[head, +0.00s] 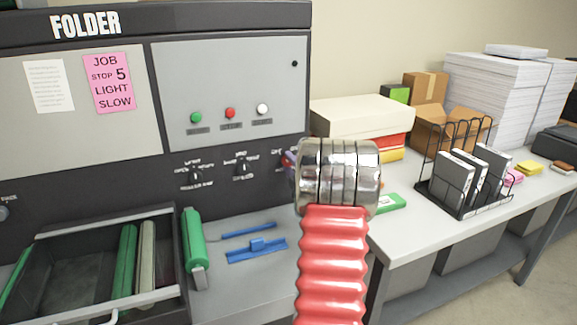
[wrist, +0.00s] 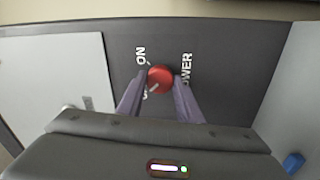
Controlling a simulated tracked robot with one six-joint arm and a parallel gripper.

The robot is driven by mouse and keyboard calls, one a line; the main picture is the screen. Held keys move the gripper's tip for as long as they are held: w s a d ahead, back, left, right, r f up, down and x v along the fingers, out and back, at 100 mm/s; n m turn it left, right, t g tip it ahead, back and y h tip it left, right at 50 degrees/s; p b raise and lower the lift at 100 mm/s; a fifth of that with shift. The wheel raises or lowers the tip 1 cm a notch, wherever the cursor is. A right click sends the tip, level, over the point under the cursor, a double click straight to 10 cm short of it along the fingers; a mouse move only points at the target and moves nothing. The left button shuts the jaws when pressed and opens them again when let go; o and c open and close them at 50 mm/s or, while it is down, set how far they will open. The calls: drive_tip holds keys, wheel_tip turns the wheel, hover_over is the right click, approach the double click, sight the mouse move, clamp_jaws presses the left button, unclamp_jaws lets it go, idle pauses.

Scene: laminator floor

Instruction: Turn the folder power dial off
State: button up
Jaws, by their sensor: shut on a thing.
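The folder (head: 85,25) is a dark machine with grey panels at the left of the head view. Its red power dial (wrist: 160,76) shows in the wrist view, between the sideways words ON and POWER; a second label is mostly hidden by a finger. A pale mark on the dial's lower left points toward that hidden label; I cannot tell the exact setting. My gripper (wrist: 160,84) is shut on the dial, one purple finger on each side. In the head view my arm hides the dial, and only a bit of my gripper (head: 289,160) shows.
Green, red and white buttons (head: 230,113) sit on the panel above two black knobs (head: 241,168). An open drawer (head: 70,265) with rollers juts out at lower left. Blue tools (head: 257,249) lie on the ledge. A table (head: 420,232) with paper stacks and a wire rack stands right.

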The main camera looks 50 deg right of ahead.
drive_tip(key=shift+w+a+f, duration=0.1)
drive_tip(key=shift+w+a, duration=0.05)
drive_tip(key=shift+a, duration=0.05)
drive_tip(key=o, duration=0.8)
drive_tip(key=shift+o, duration=1.2)
drive_tip(key=shift+d, duration=0.1)
drive_tip(key=v, duration=1.4)
drive_tip(key=shift+d, duration=0.1)
